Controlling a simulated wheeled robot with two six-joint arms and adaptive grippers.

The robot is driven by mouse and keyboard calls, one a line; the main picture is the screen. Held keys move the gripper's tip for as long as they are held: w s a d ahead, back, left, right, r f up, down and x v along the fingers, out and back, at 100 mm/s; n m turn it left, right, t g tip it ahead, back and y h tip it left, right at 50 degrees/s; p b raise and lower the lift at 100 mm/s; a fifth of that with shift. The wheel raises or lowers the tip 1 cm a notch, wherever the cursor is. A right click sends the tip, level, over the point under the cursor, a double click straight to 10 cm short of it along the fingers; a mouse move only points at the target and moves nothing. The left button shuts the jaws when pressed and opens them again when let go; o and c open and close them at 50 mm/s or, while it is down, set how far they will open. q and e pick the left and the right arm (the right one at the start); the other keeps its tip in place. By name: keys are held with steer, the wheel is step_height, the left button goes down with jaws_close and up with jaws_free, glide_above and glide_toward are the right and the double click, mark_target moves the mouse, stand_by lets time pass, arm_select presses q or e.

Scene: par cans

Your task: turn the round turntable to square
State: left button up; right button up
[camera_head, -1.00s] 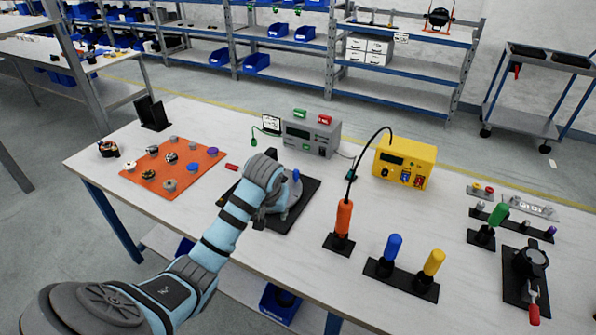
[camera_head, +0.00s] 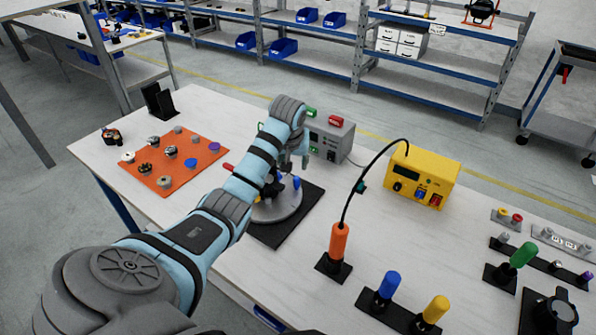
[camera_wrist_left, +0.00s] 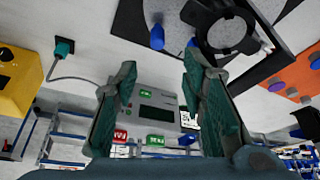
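The round turntable (camera_head: 287,207) is a grey disc on a black square base (camera_head: 298,222) near the middle of the table. A black fitting and small blue pegs stand on it; my left arm hides part of its left side. In the left wrist view, a dark ring-shaped fitting (camera_wrist_left: 228,37) and a blue peg (camera_wrist_left: 157,37) show at the top. My left gripper (camera_wrist_left: 158,75) is open and empty, its fingers apart. In the head view, the wrist is above the turntable's far side, and the fingers are hard to make out. My right gripper is not in view.
A grey instrument box (camera_head: 330,138) stands just behind the turntable. An orange handle (camera_head: 338,241) with a black cable stands to its right, near a yellow box (camera_head: 421,174). An orange mat (camera_head: 173,163) with small parts lies left. Blue and yellow handles (camera_head: 386,286) stand front right.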

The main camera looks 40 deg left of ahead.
mark_target(297, 178)
arm_select(q)
steer(key=b+x, duration=0.1)
steer(key=x, duration=0.4)
steer(key=shift+d+f, duration=0.15)
steer(key=b+x, duration=0.1)
steer(key=x, duration=0.2)
steer(key=b+x, duration=0.1)
steer(key=x, duration=0.1)
steer(key=shift+w+f, duration=0.3)
steer(key=shift+w, duration=0.05)
steer(key=shift+s, duration=0.1)
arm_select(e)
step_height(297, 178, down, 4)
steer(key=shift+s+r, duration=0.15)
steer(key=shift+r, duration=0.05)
arm_select(q)
jaws_close()
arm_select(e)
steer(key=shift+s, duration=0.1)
